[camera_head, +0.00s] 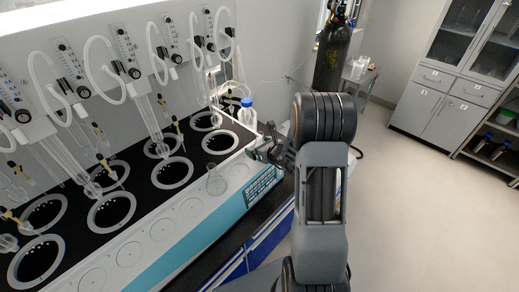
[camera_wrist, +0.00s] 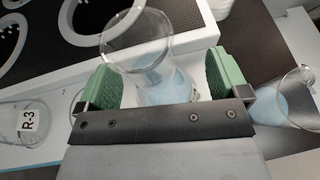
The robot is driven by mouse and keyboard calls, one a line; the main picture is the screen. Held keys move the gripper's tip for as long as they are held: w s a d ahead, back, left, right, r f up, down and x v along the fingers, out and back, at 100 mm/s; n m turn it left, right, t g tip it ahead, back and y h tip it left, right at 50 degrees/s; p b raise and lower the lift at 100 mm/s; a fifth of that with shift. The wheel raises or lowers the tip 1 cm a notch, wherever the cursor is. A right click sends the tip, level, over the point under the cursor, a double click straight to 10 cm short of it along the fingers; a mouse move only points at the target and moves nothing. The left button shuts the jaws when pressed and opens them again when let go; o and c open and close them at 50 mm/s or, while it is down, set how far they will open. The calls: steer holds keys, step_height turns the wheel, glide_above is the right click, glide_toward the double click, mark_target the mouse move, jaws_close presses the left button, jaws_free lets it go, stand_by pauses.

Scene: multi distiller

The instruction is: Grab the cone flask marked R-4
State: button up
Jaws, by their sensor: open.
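A clear cone flask (camera_wrist: 172,84) with pale blue liquid stands between the two green finger pads of my gripper (camera_wrist: 163,76) in the wrist view. No label shows on its visible side, so I cannot read its mark. The pads are apart, and the gripper's dark bar hides its lower part. Another flask with blue liquid (camera_wrist: 290,105) is to the right, outside the fingers. In the head view my gripper (camera_head: 266,152) is at the bench's front edge, mostly hidden by my arm; one clear flask (camera_head: 215,183) shows left of it.
The multi distiller (camera_head: 125,165) has ring-edged heating wells and hanging glass tubes. A blue-capped bottle (camera_head: 247,115) stands at its far end, near my gripper. A dark gas cylinder (camera_head: 331,58) and grey cabinets (camera_head: 440,105) are farther back. The floor at right is clear.

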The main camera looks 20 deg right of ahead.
steer(key=shift+c, duration=0.2)
steer(key=c, duration=1)
steer(key=shift+r, duration=0.15)
